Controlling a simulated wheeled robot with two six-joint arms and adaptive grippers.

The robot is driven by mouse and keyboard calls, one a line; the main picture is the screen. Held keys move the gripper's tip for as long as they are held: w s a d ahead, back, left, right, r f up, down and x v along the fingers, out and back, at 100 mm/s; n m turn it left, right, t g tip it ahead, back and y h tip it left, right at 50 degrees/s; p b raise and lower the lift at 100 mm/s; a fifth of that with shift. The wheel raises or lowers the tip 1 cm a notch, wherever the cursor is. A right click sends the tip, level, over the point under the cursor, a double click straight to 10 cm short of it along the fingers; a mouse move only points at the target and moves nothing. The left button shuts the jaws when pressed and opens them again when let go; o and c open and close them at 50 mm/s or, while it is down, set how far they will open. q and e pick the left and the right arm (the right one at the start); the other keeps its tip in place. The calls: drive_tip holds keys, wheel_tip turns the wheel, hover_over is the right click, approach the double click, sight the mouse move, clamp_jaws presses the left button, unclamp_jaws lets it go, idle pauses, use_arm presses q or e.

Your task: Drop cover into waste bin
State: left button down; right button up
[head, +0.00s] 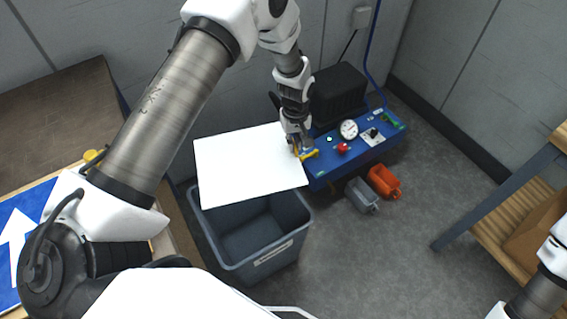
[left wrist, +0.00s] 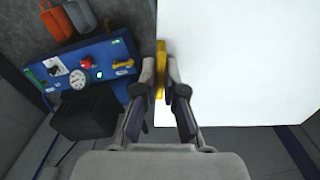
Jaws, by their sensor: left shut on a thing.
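The cover is a flat white sheet (head: 245,165) in the head view, and it fills much of the right of the left wrist view (left wrist: 240,60). My left gripper (head: 301,149) is shut at the sheet's right edge, on a yellow piece (left wrist: 161,70) there. The grey waste bin (head: 270,258) stands on the floor, and the sheet hangs above it, covering the far part of its opening. The part of the bin's inside that shows looks empty. My right gripper is out of view; only part of my right arm shows at the lower right.
A blue machine (head: 375,145) with a gauge and a black block stands right of the bin. A grey container (head: 362,195) and an orange container (head: 384,181) sit before it. A table with a blue sign (head: 38,200) is at left. A wooden-shelved rack (head: 500,225) is at right.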

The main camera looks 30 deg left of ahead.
use_arm(q)
drive_tip(key=a+f+n+b, duration=0.3)
drive_tip(key=f+b, duration=0.9)
drive_tip(key=f, duration=0.9)
drive_tip(key=shift+a+f, duration=0.25)
drive_tip(key=shift+a, duration=0.4)
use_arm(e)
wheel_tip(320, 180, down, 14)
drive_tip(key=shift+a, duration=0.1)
use_arm(q)
drive_tip(key=shift+c, duration=1.9)
unclamp_jaws()
wheel_tip(320, 180, up, 10)
drive_tip(key=p, duration=0.8)
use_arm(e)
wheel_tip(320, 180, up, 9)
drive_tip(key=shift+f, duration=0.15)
